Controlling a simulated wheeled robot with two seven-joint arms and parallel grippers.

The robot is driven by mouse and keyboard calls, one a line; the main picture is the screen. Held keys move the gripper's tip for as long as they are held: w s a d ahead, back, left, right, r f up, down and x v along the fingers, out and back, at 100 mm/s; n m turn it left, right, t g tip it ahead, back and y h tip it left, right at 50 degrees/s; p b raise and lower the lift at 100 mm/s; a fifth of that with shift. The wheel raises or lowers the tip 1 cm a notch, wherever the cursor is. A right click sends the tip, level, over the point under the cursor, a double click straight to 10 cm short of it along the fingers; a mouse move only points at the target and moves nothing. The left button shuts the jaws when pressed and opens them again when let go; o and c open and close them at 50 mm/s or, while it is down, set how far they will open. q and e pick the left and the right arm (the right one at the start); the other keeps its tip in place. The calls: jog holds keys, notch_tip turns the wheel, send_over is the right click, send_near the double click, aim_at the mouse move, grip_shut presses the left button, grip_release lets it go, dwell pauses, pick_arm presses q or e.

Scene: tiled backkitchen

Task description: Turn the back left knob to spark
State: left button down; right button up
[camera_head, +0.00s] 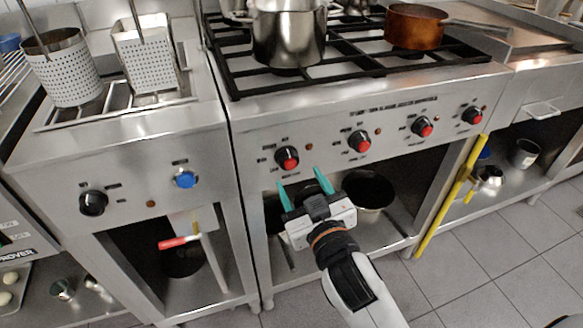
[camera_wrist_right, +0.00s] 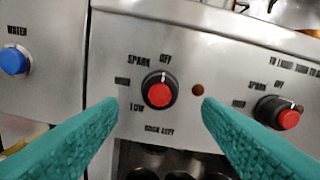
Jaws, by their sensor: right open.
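The back left knob (camera_head: 287,157) is black with a red cap and sits leftmost on the stove's front panel. In the right wrist view the same knob (camera_wrist_right: 159,90) is central, above the words "BACK LEFT". SPARK is printed at its upper left, OFF above it and LOW at its lower left. Its pale mark appears to be at the top, near OFF. My right gripper (camera_head: 302,182) is open, with its teal fingers just below and in front of this knob. In the wrist view the fingers lie on either side of it, apart from it. My left gripper is not in view.
More red knobs (camera_head: 360,141) line the panel to the right. A blue water knob (camera_head: 185,179) and a red-handled lever (camera_head: 180,242) are on the left unit. A steel pot (camera_head: 288,35) and a copper pan (camera_head: 414,27) stand on the burners. A yellow pipe (camera_head: 447,200) rises at right.

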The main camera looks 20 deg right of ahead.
aim_at(291, 166)
jog(key=w, duration=0.6)
jog(key=shift+a, duration=0.15)
jog(key=c, duration=1)
